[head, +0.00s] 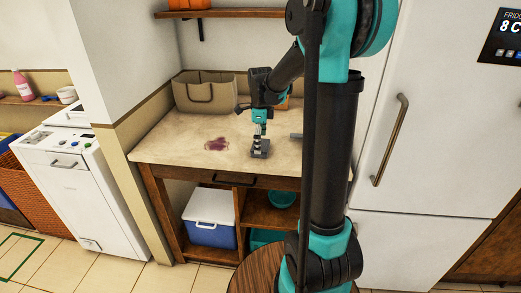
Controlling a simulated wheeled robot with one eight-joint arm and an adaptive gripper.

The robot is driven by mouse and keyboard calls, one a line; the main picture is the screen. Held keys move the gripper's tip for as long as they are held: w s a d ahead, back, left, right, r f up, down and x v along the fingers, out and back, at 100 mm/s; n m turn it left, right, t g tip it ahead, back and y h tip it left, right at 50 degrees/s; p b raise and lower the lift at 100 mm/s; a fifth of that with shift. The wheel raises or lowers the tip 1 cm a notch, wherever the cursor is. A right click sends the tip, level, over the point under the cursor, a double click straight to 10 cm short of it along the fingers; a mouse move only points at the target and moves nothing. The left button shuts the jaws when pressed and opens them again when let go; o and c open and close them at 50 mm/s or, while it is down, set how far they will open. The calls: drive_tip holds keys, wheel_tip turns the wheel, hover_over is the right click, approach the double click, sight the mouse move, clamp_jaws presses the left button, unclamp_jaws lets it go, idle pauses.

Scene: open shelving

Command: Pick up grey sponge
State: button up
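A small grey block, which looks like the grey sponge (264,153), lies on the pale counter top (180,143) near its front edge. My gripper (258,147) points down right over it, with the fingertips at or just above it. The fingers are small and dark here, so I cannot tell whether they are open or closed on the block. Part of the block is hidden behind the fingers.
A beige fabric basket (204,93) stands at the back. Another grey item (296,136) shows partly beside my arm. A white fridge (440,120) stands right; a blue-and-white cooler (210,217) sits below.

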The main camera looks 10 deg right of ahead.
drive_tip(key=shift+f, duration=0.35)
drive_tip(key=shift+c, duration=0.2)
drive_tip(key=c, duration=0.7)
drive_tip(key=shift+c, duration=0.2)
wheel_tip(320, 180, up, 20)
